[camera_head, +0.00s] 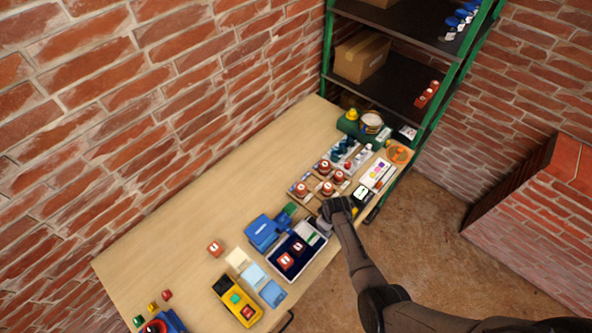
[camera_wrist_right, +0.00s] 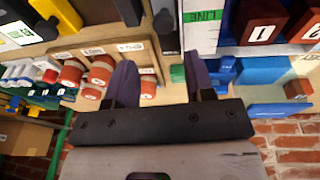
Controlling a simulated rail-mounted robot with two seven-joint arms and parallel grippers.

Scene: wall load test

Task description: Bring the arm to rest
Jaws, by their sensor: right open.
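My right arm comes in from the lower right in the head view, and its dark gripper (camera_head: 328,217) is over the front edge of the wooden table (camera_head: 185,220), beside the blue tray. In the right wrist view the two dark fingers of my right gripper (camera_wrist_right: 163,82) stand apart with nothing held between them. The head view does not show clearly how high the gripper is above the table. My left gripper is in neither view.
A dark-blue tray (camera_head: 316,250) with red numbered blocks lies left of my gripper. Red-topped pieces (camera_head: 327,188) stand behind it. A yellow device (camera_head: 236,300) lies further left. A green-framed shelf (camera_head: 440,85) stands beyond the table's far end. Open floor (camera_head: 440,225) lies to the right.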

